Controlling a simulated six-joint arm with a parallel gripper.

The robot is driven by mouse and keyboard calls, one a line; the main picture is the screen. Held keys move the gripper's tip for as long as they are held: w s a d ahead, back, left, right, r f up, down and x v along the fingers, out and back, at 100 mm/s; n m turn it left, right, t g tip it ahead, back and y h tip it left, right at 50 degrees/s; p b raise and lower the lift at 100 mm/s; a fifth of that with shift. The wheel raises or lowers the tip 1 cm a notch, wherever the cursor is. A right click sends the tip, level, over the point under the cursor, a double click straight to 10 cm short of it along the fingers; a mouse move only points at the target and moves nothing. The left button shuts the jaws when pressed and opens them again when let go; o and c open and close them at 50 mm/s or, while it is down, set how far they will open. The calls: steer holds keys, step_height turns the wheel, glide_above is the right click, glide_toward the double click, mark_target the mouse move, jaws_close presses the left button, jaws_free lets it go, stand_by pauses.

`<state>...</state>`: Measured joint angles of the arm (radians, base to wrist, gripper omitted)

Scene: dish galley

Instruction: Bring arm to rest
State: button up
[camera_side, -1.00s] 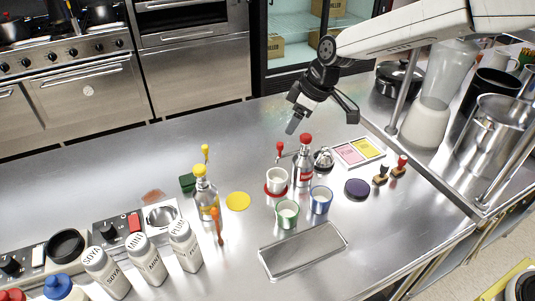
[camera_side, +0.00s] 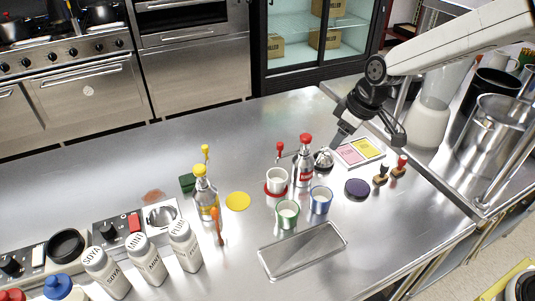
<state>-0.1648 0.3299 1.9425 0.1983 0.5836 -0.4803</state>
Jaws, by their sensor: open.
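My gripper (camera_side: 337,137) is open and empty. It hangs above the steel counter (camera_side: 270,130), tilted down to the left, close to the silver dome (camera_side: 324,158) in the picture. I cannot tell whether it touches anything. My arm reaches in from the upper right.
A red-capped bottle (camera_side: 304,165), a white cup on a red disc (camera_side: 277,181), a green cup (camera_side: 287,214) and a blue cup (camera_side: 320,200) stand nearby. The counter's back left is clear.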

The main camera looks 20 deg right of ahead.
steer(key=s+d+f+m+h, duration=0.1)
steer(key=s+d, duration=0.3)
steer(key=s, duration=0.4)
steer(key=s+d+f+m, duration=0.4)
steer(key=s+d, duration=0.1)
steer(key=s, duration=0.4)
steer(key=shift+d+m+g+h, duration=0.25)
steer(key=shift+m+g+h, duration=0.05)
steer(key=shift+h, duration=0.1)
